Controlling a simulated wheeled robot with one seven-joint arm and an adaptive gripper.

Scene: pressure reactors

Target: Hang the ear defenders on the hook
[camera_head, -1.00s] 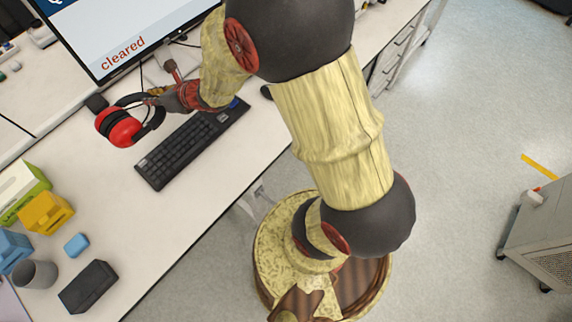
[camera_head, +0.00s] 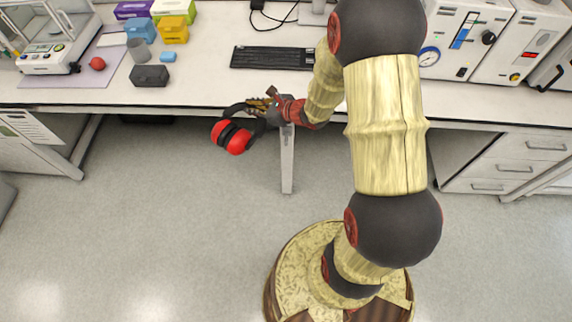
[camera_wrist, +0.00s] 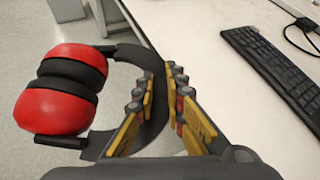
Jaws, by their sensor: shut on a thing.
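The ear defenders (camera_head: 232,137) have red cups and a black headband. My gripper (camera_head: 262,104) is shut on the headband and holds them just off the front edge of the bench, over the floor. In the wrist view the two red cups (camera_wrist: 62,92) hang to the left, and the band passes between the yellow-padded fingers of my gripper (camera_wrist: 166,100). No hook can be made out in either view now.
A black keyboard (camera_head: 272,58) lies on the bench (camera_head: 205,75) behind my gripper. A black case (camera_head: 149,76), a grey cup (camera_head: 139,51) and coloured boxes (camera_head: 173,30) stand to the left. Reactor units (camera_head: 480,40) stand at the right. The floor in front is clear.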

